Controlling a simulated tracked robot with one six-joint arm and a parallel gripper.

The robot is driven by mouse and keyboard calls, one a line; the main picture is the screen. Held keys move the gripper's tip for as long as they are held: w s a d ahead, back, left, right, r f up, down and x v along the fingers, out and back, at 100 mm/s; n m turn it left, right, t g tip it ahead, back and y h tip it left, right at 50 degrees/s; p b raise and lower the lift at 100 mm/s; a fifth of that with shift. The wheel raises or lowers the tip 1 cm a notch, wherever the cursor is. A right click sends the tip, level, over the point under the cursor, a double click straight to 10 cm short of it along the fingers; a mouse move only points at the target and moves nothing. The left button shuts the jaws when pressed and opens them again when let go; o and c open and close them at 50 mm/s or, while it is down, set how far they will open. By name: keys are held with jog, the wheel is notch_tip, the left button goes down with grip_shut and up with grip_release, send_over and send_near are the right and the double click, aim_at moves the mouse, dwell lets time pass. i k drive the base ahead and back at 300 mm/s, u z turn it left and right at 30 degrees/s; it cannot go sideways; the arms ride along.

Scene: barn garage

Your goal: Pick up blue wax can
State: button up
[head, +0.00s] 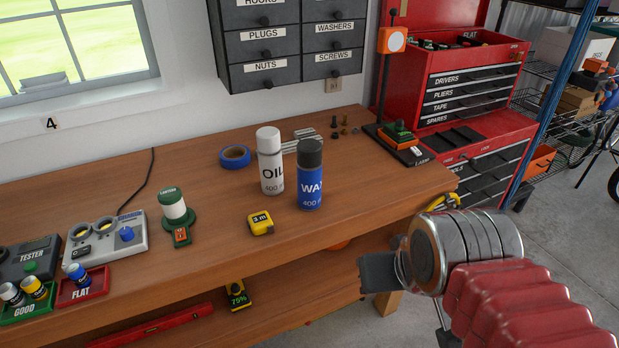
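The blue wax can (310,183), with a dark grey cap and white lettering reading "WA" and "400", stands upright on the wooden workbench (340,232). It is just right of a white oil can (270,165) with a white cap, and the two are close together. My gripper (412,304) is at the lower right, in front of the bench edge and apart from the can. Its dark fingers are spread and nothing shows between them; part of the lower finger is cut off by the frame edge.
A yellow tape measure (261,223) lies in front of the cans, with blue tape (235,157) behind left. A lantern (174,212), tester and battery trays are farther left. A green-and-orange device (397,138) is at the back right. Bench surface right of the wax can is clear.

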aim_at(308, 161)
jog(key=u, duration=1.05)
jog(key=i, duration=0.5)
jog(key=u, duration=0.1)
